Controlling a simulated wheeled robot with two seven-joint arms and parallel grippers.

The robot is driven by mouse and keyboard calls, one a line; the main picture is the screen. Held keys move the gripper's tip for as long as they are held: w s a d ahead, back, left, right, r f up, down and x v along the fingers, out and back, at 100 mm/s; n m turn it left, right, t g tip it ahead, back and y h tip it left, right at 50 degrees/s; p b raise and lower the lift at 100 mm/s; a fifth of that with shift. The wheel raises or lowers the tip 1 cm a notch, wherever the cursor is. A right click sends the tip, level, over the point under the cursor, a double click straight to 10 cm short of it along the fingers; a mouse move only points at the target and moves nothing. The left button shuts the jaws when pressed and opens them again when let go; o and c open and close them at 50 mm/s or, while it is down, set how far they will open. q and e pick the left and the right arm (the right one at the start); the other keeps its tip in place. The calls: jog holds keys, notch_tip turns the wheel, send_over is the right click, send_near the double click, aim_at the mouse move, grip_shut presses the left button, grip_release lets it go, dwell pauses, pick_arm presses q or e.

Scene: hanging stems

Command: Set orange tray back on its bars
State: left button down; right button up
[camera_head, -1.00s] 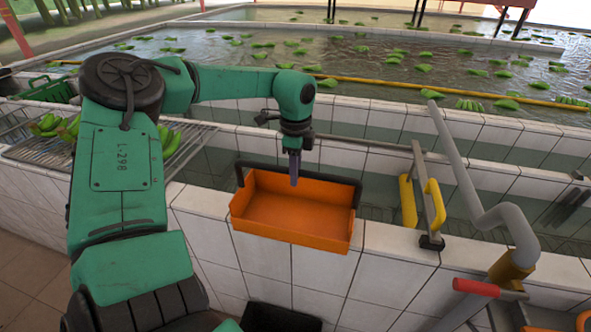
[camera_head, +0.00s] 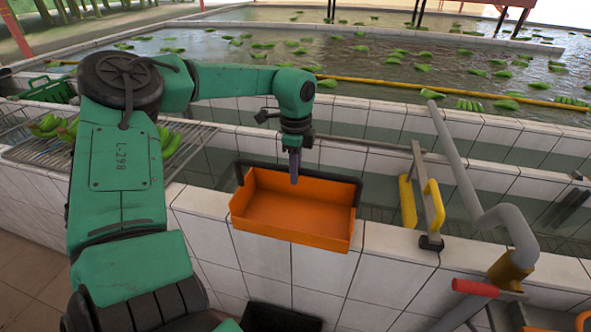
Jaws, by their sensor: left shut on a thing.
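The orange tray (camera_head: 290,212) is an open, empty box in the middle of the head view, over the top of the white tiled wall. A dark bar (camera_head: 300,170) runs along its back edge and bends down at both sides. My left gripper (camera_head: 294,178) points down at the tray's back edge and is shut on the tray there. The fingertips are small and partly merge with the rim. Whether the tray's underside touches anything is hidden. My right gripper is not in view.
A metal rack with green bananas (camera_head: 170,141) is at the left. A rail with yellow handles (camera_head: 433,205) and a grey bent pipe (camera_head: 470,190) stand to the right. Water basins with floating bananas lie behind. A dark box (camera_head: 280,316) is below the tray.

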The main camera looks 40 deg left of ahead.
pick_arm(q)
jog(key=shift+r+p, duration=1)
jog(key=shift+r, duration=1.25)
